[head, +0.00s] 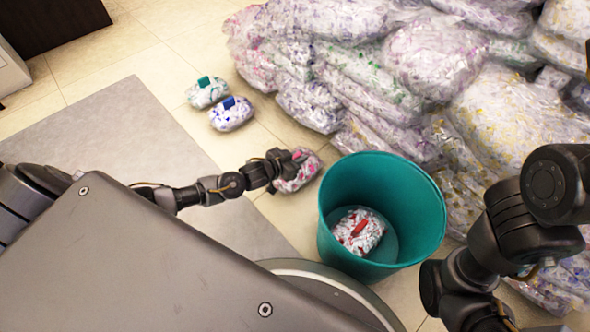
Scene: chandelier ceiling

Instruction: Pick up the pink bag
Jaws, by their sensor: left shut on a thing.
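The pink bag (306,167) is a small clear bag of white and pink shreds on the tiled floor, just left of the teal bin. My left gripper (294,165) is at the bag and shut on its upper part; the fingertips are partly hidden against it. The bag looks at or very near floor level; I cannot tell whether it touches. My right arm comes in at the right side of the head view, but its gripper is not visible.
A teal bin (432,195) holds a bag with a red clip (352,240). Bags with a green clip (207,93) and a blue clip (231,114) lie on the floor behind. Large clear sacks (420,60) are piled at the back right. A grey mat (120,130) lies left.

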